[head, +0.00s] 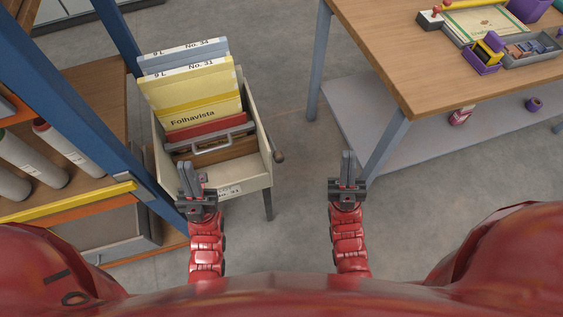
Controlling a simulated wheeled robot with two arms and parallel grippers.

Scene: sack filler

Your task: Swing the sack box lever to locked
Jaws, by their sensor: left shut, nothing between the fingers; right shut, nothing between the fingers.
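The sack box (262,140) is a cream open-topped box on legs, left of the middle. It holds a yellow sack (205,92) marked No. 31 and a blue sack (178,60) marked No. 34, both upright.
A blue-framed shelf (66,88) with grey cylinders stands at the left. A wooden workbench (405,60) with trays and tools stands at the right, its grey leg (385,147) near my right gripper. Bare concrete floor (290,100) lies between box and bench.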

